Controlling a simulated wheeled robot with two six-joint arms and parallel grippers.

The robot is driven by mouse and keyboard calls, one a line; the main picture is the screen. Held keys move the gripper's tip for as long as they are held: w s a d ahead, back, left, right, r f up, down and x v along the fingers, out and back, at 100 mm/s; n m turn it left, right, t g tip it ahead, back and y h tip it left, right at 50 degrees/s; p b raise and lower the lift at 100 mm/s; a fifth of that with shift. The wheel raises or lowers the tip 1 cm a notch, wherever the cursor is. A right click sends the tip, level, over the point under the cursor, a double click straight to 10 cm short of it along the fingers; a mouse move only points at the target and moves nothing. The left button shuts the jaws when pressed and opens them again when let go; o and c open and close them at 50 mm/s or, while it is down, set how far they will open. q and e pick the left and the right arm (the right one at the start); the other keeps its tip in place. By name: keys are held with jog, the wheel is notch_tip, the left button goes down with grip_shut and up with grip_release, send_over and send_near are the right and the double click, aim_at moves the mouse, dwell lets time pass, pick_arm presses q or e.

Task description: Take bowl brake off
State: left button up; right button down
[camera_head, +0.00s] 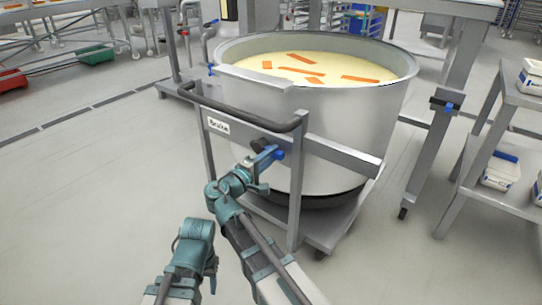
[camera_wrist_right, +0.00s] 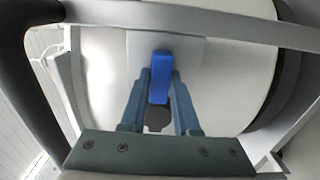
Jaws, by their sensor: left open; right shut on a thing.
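The large steel bowl (camera_head: 330,110) stands on a wheeled frame with a dark push handle (camera_head: 240,116). A label reading "Brake" (camera_head: 218,125) is on the frame below the handle. The blue brake lever (camera_head: 279,154) sticks out in front of the bowl, and it also shows upright in the right wrist view (camera_wrist_right: 160,72). My right gripper (camera_head: 268,158) is at the lever, with its two fingers shut on it from both sides. My left gripper (camera_head: 211,277) is low at the bottom of the head view, apart from the bowl; its fingers are small and partly hidden.
The bowl holds pale yellow filling with several orange strips. A steel post (camera_head: 434,150) with a blue knob stands right of the bowl. A shelf rack with white tubs (camera_head: 500,170) is at the right. Open floor (camera_head: 80,200) lies to the left.

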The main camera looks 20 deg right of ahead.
aim_at(275, 138)
dwell(0.8)
jog(key=r+n+p, duration=0.1)
jog(key=n, duration=0.2)
jog(key=r+n+p, duration=0.1)
jog(key=n, duration=0.1)
jog(key=shift+w+a+r+p, duration=0.2)
jog(key=shift+w+r+p, duration=0.05)
jog(key=shift+r+p, duration=0.1)
jog(key=n, duration=0.2)
jog(key=r+n+p, duration=0.1)
jog(key=shift+w+a, duration=0.25)
jog(key=shift+w, duration=0.05)
jog(key=n, duration=0.2)
jog(key=shift+w+a+r+n+p, duration=0.3)
jog(key=shift+w+r+p, duration=0.05)
jog(key=shift+r+p, duration=0.05)
jog(key=n, duration=0.2)
jog(key=w+a+n, duration=0.1)
jog(key=shift+w+r+n+p, duration=0.1)
jog(key=shift+r+n+p, duration=0.2)
jog(key=shift+r+p, duration=0.05)
jog(key=shift+w+a+r+n, duration=0.1)
jog(key=shift+w+a+n, duration=0.2)
jog(key=shift+n, duration=0.65)
jog(key=shift+w+a+n, duration=0.2)
jog(key=shift+w+n, duration=0.2)
jog(key=shift+n, duration=0.55)
jog(key=c, duration=0.6)
grip_release()
jog(key=shift+c, duration=0.2)
